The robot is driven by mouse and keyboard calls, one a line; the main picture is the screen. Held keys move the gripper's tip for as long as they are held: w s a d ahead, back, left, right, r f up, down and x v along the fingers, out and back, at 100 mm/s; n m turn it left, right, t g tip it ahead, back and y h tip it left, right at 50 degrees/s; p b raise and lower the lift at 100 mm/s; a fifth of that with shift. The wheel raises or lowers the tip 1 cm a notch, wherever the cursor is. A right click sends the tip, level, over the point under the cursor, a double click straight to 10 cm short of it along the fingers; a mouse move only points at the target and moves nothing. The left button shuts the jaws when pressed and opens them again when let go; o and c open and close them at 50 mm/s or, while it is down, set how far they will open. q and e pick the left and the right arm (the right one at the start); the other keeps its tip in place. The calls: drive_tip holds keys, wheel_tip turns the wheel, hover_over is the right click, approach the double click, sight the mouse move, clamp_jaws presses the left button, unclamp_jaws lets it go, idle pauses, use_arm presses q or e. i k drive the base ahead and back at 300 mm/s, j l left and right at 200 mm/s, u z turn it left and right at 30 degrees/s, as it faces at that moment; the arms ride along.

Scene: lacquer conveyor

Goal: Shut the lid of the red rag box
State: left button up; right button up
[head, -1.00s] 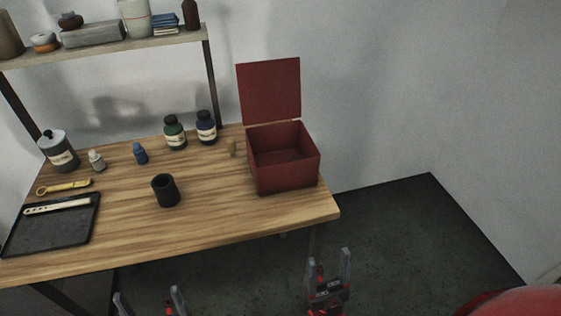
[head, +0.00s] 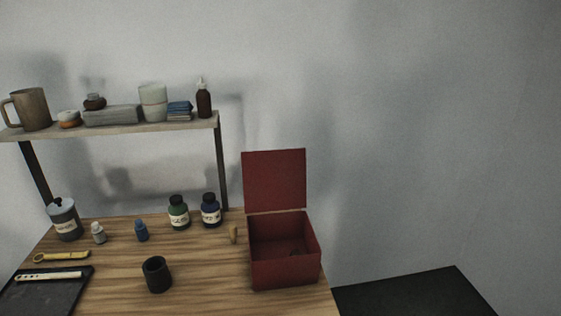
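The red rag box (head: 285,269) stands at the right end of the wooden table in the head view. Its lid (head: 274,181) is open and stands upright along the back edge, with its flat inner face toward me. The inside of the box is in view and looks mostly empty, with a small dark patch at the bottom that I cannot make out. Neither of my grippers shows in this view.
A shelf (head: 120,128) spans the back left.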

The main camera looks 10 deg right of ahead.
sight(272, 180)
drive_tip(key=l+u, duration=0.3)
drive_tip(key=l, duration=0.3)
drive_tip(key=l+u, duration=0.3)
drive_tip(key=l, duration=0.3)
drive_tip(key=l+u, duration=0.3)
drive_tip(key=l, duration=0.25)
drive_tip(key=k+l+u, duration=0.25)
drive_tip(key=l, duration=0.3)
drive_tip(key=i+l+u, duration=0.2)
drive_tip(key=l, duration=0.15)
drive_tip(key=l+u, duration=0.2)
drive_tip(key=l, duration=0.15)
drive_tip(key=i+l+u, duration=0.2)
drive_tip(key=l, duration=0.25)
drive_tip(key=l+u, duration=0.2)
drive_tip(key=l, duration=0.2)
drive_tip(key=i+j, duration=0.15)
drive_tip(key=i, duration=0.2)
